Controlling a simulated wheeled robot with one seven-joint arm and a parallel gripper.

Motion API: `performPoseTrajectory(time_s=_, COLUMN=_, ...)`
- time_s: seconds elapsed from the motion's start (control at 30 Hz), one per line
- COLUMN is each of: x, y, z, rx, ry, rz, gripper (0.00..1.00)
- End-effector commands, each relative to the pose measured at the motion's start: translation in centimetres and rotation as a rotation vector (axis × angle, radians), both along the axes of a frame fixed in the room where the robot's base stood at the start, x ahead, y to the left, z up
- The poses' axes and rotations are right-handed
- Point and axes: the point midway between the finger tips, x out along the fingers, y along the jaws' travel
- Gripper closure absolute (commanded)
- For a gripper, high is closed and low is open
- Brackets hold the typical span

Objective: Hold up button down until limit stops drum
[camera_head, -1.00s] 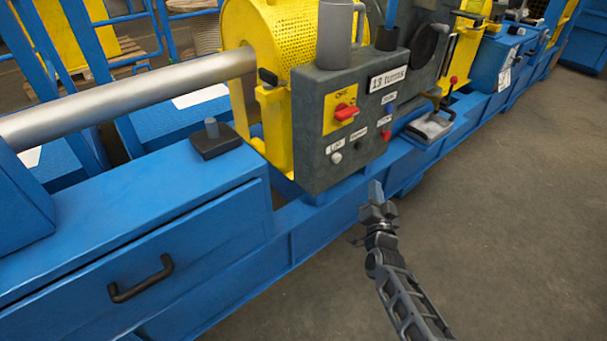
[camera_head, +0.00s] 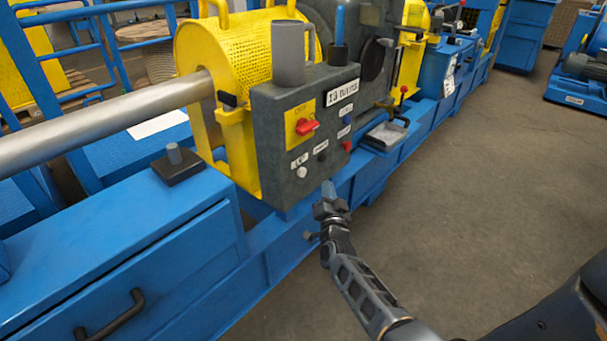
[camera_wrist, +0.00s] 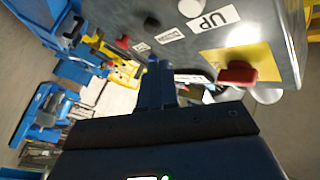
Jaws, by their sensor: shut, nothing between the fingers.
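The up button is a white round button (camera_head: 302,172) at the lower left of the grey control box (camera_head: 275,185), under a small white label. In the wrist view the white button (camera_wrist: 191,8) is at the top edge, next to the label "UP" (camera_wrist: 214,19). My gripper (camera_head: 328,188) is shut and empty. It is in front of and below the box's lower right part, to the right of the white button. In the wrist view its fingertips (camera_wrist: 158,68) are apart from the button. The drum is not clearly identifiable; a yellow perforated guard (camera_head: 240,60) stands behind the box.
The box also carries a red switch (camera_head: 306,127) on a yellow plate, a black button (camera_head: 322,157), a blue button (camera_head: 347,119) and a red button (camera_head: 347,145). A grey mug (camera_head: 290,55) stands on top.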

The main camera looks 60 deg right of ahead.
Motion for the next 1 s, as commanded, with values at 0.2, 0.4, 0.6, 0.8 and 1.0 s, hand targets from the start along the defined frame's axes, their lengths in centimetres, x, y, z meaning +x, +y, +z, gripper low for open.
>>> performPoseTrajectory(time_s=0.2, x=2.9, y=-0.7, z=0.0, rx=0.000, ry=-0.001, rz=0.001, gripper=1.00)
performPoseTrajectory(time_s=0.4, x=4.8, y=-1.2, z=-0.1, rx=-0.002, ry=0.000, rz=0.001, gripper=1.00)
performPoseTrajectory(time_s=0.6, x=5.6, y=-1.3, z=0.0, rx=0.000, ry=0.000, rz=0.000, gripper=1.00)
performPoseTrajectory(time_s=0.8, x=5.7, y=-1.4, z=0.0, rx=-0.001, ry=0.001, rz=0.000, gripper=1.00)
performPoseTrajectory(time_s=1.0, x=5.7, y=-1.4, z=0.0, rx=-0.001, ry=0.001, rz=0.000, gripper=1.00)
